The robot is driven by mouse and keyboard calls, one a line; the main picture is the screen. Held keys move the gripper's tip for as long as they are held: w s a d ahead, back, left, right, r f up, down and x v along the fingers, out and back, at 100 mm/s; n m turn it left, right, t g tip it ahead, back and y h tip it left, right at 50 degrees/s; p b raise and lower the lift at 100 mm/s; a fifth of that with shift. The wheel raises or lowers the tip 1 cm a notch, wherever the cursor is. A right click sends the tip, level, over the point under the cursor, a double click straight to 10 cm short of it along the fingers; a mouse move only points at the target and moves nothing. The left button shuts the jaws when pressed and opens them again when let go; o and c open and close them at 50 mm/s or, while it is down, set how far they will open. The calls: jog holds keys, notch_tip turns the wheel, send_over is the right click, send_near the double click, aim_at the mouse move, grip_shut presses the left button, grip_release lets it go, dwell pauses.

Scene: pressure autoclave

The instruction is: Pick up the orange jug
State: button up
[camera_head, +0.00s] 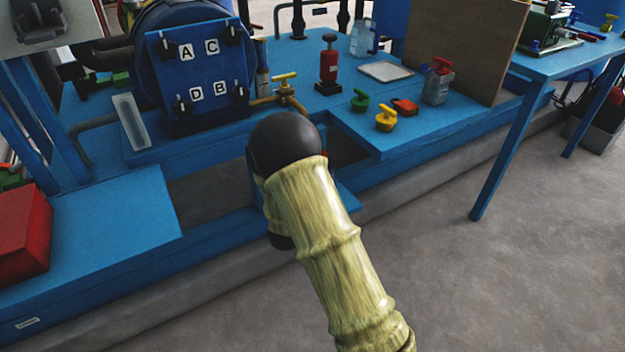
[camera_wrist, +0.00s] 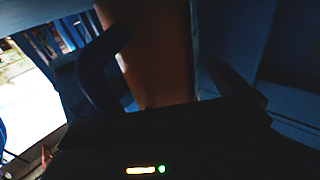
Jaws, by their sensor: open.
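The orange jug (camera_wrist: 160,60) stands out as a dim orange-brown upright shape in the upper middle of the wrist view. Its top runs out of the frame and its lower part is hidden behind my gripper's dark body. My gripper (camera_wrist: 165,48) is open, with one dark finger on each side of the jug. The left finger overlaps the jug's left edge in the picture; whether it touches is too dark to tell. In the head view my arm hides the gripper, and I cannot make out the jug there.
A blue bench (camera_head: 95,225) runs across the head view, with a blue autoclave (camera_head: 200,75) labelled with letters. A red box (camera_head: 22,235) sits at left.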

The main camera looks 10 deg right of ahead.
jog(key=shift+c, duration=0.4)
jog(key=c, duration=1.3)
jog(key=shift+r, duration=0.15)
jog(key=shift+r+p, duration=0.6)
jog(key=shift+s+a+r+p, duration=0.15)
jog(key=shift+s+r+p, duration=0.05)
jog(key=shift+r+p, duration=0.4)
jog(key=shift+s+a+r+p, duration=0.1)
jog(key=shift+s+r+p, duration=0.05)
jog(key=shift+r+p, duration=0.45)
jog(key=p+v, duration=0.2)
jog(key=v, duration=0.6)
jog(key=p+v, duration=0.3)
jog(key=v, duration=0.6)
jog(key=shift+s+f, duration=0.15)
jog(key=shift+f, duration=0.05)
